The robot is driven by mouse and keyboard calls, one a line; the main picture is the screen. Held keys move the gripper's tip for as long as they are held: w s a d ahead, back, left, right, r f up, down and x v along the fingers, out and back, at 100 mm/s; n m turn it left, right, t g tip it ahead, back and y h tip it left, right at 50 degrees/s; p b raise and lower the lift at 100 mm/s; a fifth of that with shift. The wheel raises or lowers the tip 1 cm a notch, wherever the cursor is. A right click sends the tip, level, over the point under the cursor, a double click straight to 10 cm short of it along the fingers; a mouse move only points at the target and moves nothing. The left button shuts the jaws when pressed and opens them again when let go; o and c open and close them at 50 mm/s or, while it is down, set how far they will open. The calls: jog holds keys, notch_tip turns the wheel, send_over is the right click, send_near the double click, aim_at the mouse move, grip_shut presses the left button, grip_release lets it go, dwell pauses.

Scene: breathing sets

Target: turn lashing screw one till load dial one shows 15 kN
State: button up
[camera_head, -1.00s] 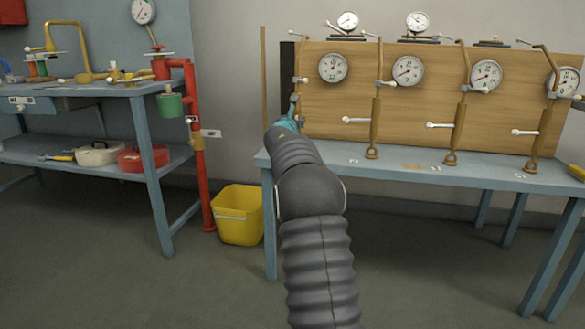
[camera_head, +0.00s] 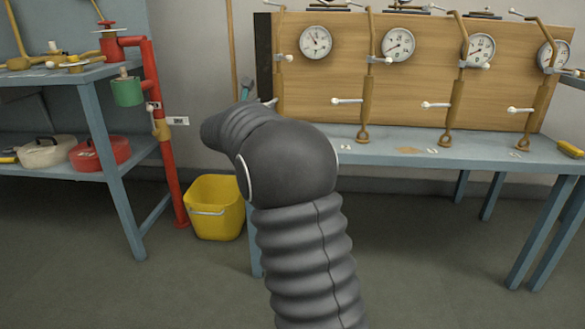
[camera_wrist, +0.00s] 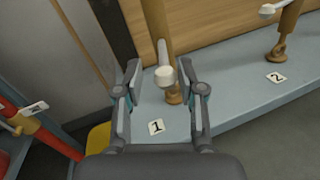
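Lashing screw one (camera_wrist: 173,97) is a brown upright rod with a pale, white-ended side handle (camera_wrist: 166,76), above a label marked 1 (camera_wrist: 156,127) in the wrist view. My gripper (camera_wrist: 160,70) is open, with one finger on each side of the handle and a visible gap on both sides. In the head view the screw's upper part (camera_head: 280,50) shows, and my arm hides its lower part. Load dial one (camera_head: 316,42) is the leftmost round white dial on the wooden board; its reading is too small to tell.
Screw two (camera_wrist: 284,30) stands to the right above a label marked 2 (camera_wrist: 276,77). The blue-grey bench (camera_head: 400,152) carries the board. A yellow bucket (camera_head: 214,207) stands on the floor, left of the bench, near a red pipe (camera_head: 160,110).

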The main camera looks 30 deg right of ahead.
jog(key=v, duration=1)
jog(key=s+f+m+g+y+p, duration=0.2)
jog(key=s+m, duration=0.4)
jog(key=s, duration=0.6)
jog(key=s+f+m+g+y+p, duration=0.2)
jog(key=s+m, duration=0.5)
jog(key=s, duration=0.6)
jog(key=shift+m+g+y, duration=0.3)
jog(key=shift+g+y, duration=0.6)
jog(key=shift+g, duration=0.2)
jog(key=shift+f, duration=0.15)
